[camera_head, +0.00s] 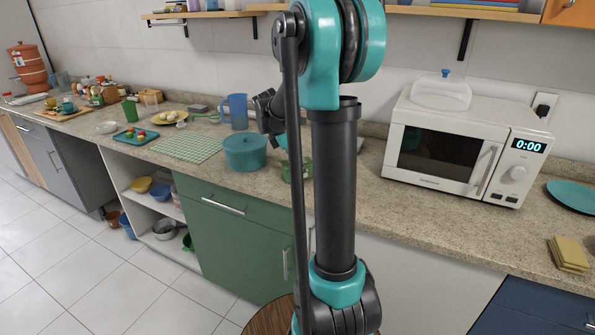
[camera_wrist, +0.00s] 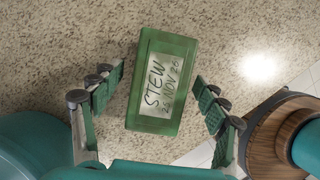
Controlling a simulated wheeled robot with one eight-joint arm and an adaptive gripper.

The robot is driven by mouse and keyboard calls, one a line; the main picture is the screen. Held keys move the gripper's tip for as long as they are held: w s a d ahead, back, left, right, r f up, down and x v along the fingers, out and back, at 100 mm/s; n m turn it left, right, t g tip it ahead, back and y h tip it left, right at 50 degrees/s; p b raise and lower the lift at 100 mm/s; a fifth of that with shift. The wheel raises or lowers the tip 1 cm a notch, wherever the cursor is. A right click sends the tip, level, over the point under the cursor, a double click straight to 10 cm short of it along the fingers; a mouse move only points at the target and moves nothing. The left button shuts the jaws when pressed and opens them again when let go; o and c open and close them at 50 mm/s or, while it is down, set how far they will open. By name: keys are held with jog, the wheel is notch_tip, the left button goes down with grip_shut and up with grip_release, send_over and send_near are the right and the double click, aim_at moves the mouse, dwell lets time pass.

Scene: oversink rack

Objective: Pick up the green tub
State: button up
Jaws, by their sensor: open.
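The green tub (camera_wrist: 162,82) is a rectangular box with a white label reading "STEW 26 NOV 26". It lies on the speckled counter (camera_wrist: 50,40), label towards the wrist camera. My gripper (camera_wrist: 160,97) is open, with one finger pad on the left of the tub and one on the right. A gap shows between each pad and the tub. In the head view, only a small part of the tub (camera_head: 286,172) shows, near the counter's front edge; my arm hides the rest. I cannot make out my fingers there.
A teal pot (camera_head: 245,153) stands left of the tub, with a blue pitcher (camera_head: 236,110) behind it and a green checked mat (camera_head: 188,148) further left. A white microwave (camera_head: 450,150) stands to the right. Shelves (camera_head: 215,14) hang above the counter.

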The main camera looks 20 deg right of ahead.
jog(key=shift+f, duration=0.15)
jog(key=c, duration=1.6)
